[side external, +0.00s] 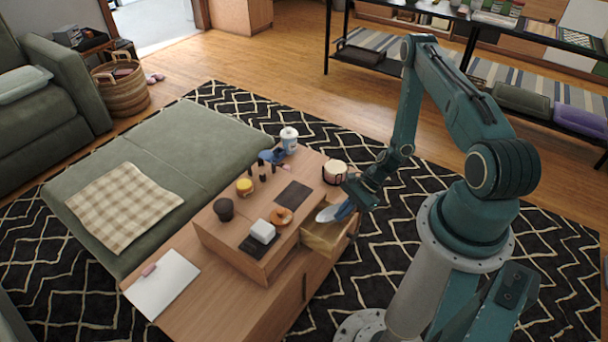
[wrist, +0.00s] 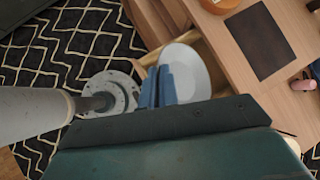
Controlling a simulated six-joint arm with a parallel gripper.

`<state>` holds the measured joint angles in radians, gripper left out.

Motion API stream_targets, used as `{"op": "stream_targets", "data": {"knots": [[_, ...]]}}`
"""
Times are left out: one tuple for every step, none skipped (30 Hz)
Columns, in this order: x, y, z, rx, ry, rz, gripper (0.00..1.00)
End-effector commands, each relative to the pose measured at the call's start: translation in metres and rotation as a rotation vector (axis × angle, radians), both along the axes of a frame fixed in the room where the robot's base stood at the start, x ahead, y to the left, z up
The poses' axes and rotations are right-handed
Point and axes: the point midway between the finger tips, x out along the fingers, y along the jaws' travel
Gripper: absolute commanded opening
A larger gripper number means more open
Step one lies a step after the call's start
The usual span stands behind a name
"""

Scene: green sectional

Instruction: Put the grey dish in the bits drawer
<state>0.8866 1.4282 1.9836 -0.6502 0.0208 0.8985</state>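The grey dish (side external: 326,214) is a pale, shallow round dish at the open drawer (side external: 322,240) in the wooden unit on the low table. In the wrist view the dish (wrist: 192,72) lies against the blue fingers of my gripper (wrist: 158,86). The fingers are close together, with the dish's near rim between them, so my gripper (side external: 344,210) appears shut on it. The dish looks tilted and is over the drawer's opening; its exact height above the drawer floor is hard to tell. The drawer's pale wooden walls (wrist: 206,50) show around it; its inside is mostly hidden.
A round pale pot (side external: 334,171) stands behind the drawer. Patterned rug lies right of the table.

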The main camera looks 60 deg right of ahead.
Motion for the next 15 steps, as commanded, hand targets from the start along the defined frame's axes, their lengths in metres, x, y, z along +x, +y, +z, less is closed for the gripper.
{"op": "stream_targets", "data": {"knots": [[-0.0001, 0.0001, -0.0014, 0.0, 0.0, 0.0, 0.0], [-0.0001, 0.0001, -0.002, 0.0, 0.0, 0.0, 0.0], [-0.0001, 0.0002, -0.0029, 0.001, 0.0, 0.0, 0.0], [-0.0002, 0.0003, -0.0035, 0.001, 0.0, 0.0, 0.0], [-0.0002, 0.0004, -0.0042, 0.001, 0.001, 0.0, 0.0], [-0.0003, 0.0004, -0.005, 0.001, 0.001, 0.0, 0.0], [-0.0004, 0.0005, -0.0057, 0.001, 0.001, 0.0, 0.0], [-0.0003, 0.0005, -0.0063, 0.001, 0.001, 0.0, 0.0], [-0.0003, 0.0004, -0.0072, 0.001, 0.001, 0.0, 0.0], [-0.0003, 0.0003, -0.0078, 0.001, 0.001, 0.0, 0.0], [-0.0002, 0.0003, -0.0084, 0.001, 0.0, 0.0, 0.0], [-0.0001, 0.0002, -0.0092, 0.0, 0.0, 0.0, 0.0], [-0.0001, 0.0001, -0.0098, 0.0, 0.0, 0.0, 0.0], [0.0, 0.0001, -0.0102, 0.0, 0.0, 0.0, 0.0], [0.0001, 0.0, -0.0103, 0.0, 0.0, 0.0, 0.0]]}}
